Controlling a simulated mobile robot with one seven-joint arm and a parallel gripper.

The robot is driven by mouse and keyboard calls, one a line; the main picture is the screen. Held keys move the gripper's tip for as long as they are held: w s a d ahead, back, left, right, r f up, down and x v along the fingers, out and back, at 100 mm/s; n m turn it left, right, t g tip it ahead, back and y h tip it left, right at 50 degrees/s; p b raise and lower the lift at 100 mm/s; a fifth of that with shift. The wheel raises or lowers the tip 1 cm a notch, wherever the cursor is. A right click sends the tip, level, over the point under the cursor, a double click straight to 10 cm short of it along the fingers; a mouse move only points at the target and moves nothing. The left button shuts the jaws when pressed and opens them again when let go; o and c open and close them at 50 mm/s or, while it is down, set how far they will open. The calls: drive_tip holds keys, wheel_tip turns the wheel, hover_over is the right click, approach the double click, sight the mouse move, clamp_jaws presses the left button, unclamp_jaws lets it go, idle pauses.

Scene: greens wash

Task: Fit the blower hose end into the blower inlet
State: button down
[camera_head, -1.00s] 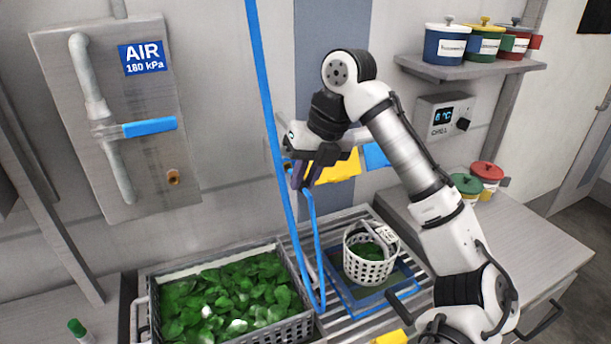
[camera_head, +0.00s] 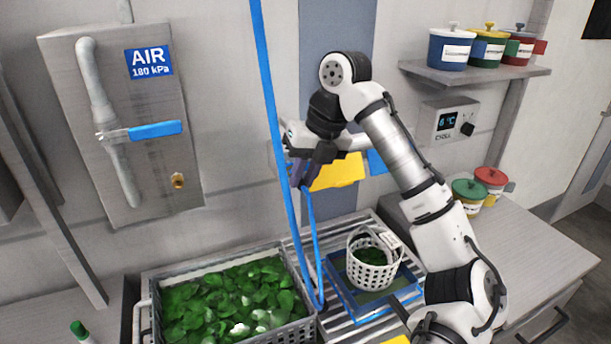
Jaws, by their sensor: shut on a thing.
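My gripper (camera_head: 301,176) is shut on the upper end of the thin blue hose (camera_head: 312,235), in the middle of the picture in front of the wall. The hose tip itself is largely hidden by the dark fingers. The hose hangs in a loop below the gripper, then rises as a long strand to the top of the picture. A small brass fitting (camera_head: 178,181), which looks like the inlet, sits low on the grey AIR panel (camera_head: 185,120) at left. My gripper is well to the right of it, with a clear gap between.
A blue valve lever (camera_head: 155,130) sticks out above the fitting. The hanging strand passes just left of my gripper. Below stand a crate of greens (camera_head: 152,318) and a white basket (camera_head: 372,278) over a blue tray (camera_head: 345,304). Yellow and blue cloths hang behind the gripper.

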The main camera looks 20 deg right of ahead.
drive_tip(key=shift+w, duration=0.1)
drive_tip(key=c, duration=1.3)
unclamp_jaws()
drive_tip(key=v, duration=1.3)
drive_tip(key=shift+r, duration=0.4)
drive_tip(key=shift+d, duration=0.1)
